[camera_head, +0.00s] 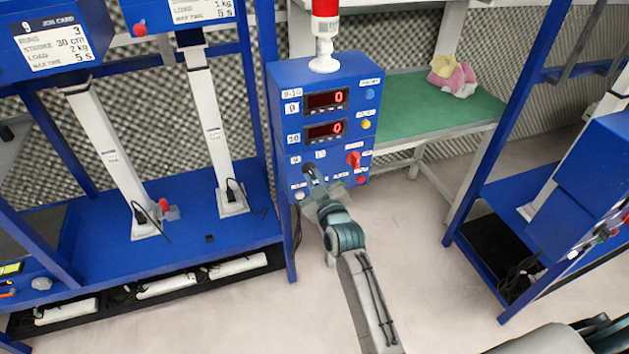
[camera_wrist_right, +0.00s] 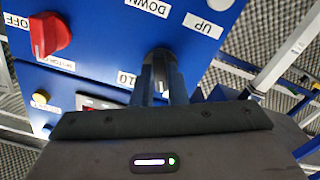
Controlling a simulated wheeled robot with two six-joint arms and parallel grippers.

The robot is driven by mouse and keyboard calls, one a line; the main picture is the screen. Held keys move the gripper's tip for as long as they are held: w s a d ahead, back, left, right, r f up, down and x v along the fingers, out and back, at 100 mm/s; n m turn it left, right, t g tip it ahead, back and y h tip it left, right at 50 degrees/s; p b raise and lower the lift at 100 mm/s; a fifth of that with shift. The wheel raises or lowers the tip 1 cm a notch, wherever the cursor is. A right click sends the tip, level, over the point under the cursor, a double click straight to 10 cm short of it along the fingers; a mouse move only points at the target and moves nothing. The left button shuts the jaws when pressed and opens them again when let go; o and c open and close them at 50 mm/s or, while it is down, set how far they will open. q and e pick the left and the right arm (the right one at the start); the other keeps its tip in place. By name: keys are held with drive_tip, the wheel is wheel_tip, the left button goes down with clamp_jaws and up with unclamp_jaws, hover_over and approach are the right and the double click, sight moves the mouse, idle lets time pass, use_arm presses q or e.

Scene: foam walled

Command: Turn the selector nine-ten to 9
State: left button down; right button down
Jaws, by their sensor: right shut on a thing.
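The selector (camera_head: 308,169), a dark knob, sits low on the box's front, left of a red knob (camera_head: 353,158). My right gripper (camera_head: 313,180) reaches it from below. In the right wrist view the fingers of my right gripper (camera_wrist_right: 161,85) are closed on the sides of the black selector (camera_wrist_right: 159,60). The 10 label shows beside it, partly hidden; the 9 label is not clear. Which way the knob points is hard to tell. My left gripper is out of view.
A red and white beacon (camera_head: 324,30) stands on the box. Blue racks (camera_head: 185,215) with white columns are on the left, and another blue frame (camera_head: 490,200) on the right. A green-topped table (camera_head: 425,112) holds a cloth (camera_head: 452,75). Several buttons surround the selector.

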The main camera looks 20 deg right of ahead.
sight(313, 176)
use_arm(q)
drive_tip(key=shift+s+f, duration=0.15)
use_arm(e)
drive_tip(key=shift+n, duration=0.6)
drive_tip(key=c, duration=1.4)
unclamp_jaws()
drive_tip(key=shift+c, duration=0.2)
